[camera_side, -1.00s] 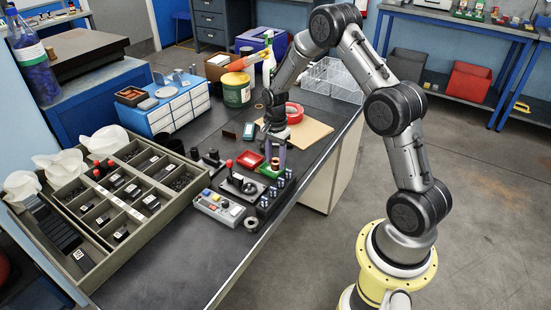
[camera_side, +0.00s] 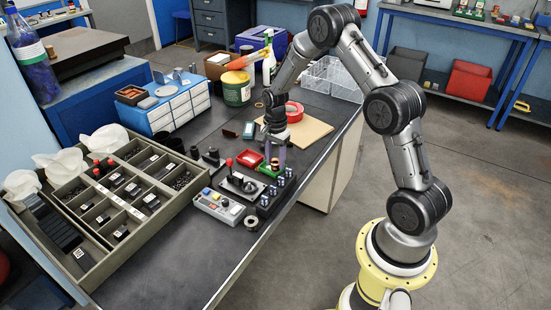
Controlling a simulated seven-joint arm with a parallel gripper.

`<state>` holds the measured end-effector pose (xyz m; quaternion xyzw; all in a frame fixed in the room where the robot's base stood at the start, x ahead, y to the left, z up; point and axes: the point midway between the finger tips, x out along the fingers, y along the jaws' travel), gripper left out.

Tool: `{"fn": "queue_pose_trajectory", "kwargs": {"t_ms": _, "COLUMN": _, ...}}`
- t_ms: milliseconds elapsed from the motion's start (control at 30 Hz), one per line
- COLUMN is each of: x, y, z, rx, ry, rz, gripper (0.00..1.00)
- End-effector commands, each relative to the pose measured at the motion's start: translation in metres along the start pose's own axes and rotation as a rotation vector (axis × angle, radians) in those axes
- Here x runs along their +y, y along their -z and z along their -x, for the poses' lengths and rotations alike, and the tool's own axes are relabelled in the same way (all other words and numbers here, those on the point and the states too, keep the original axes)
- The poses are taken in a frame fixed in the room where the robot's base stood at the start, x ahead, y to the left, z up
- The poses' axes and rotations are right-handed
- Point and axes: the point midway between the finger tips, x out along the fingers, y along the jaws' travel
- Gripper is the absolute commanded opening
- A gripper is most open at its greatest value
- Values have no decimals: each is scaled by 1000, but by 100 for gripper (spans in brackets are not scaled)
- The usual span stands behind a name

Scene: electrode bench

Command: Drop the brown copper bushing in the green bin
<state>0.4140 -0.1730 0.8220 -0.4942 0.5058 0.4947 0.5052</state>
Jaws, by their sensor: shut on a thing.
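My gripper (camera_side: 275,152) points down over the small green bin (camera_side: 264,171) on the dark bench. It is shut on the brown copper bushing (camera_side: 275,163), which shows as a small brown spot at the fingertips. The bushing is at or just above the bin; I cannot tell whether it touches it. The gripper and bushing hide part of the bin, and its inside is hard to make out.
A red bin (camera_side: 249,159) stands just left of the green bin. A black block with several blue-topped parts (camera_side: 277,193), a joystick box (camera_side: 242,186) and a grey control box (camera_side: 219,207) stand in front. A red tape roll (camera_side: 294,112) lies behind.

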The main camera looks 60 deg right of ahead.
Motion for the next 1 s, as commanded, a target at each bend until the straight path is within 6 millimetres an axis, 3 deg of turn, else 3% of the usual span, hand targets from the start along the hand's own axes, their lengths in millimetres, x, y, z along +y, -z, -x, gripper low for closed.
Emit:
{"fn": "queue_pose_trajectory", "kwargs": {"t_ms": 767, "x": 0, "y": 0, "z": -10, "rx": 0, "ry": 1, "rz": 0, "gripper": 0}}
{"fn": "queue_pose_trajectory", "kwargs": {"t_ms": 800, "x": 0, "y": 0, "z": -10, "rx": 0, "ry": 1, "rz": 0, "gripper": 47}}
{"fn": "queue_pose_trajectory", "kwargs": {"t_ms": 1000, "x": 0, "y": 0, "z": -10, "rx": 0, "ry": 0, "rz": 0, "gripper": 80}}
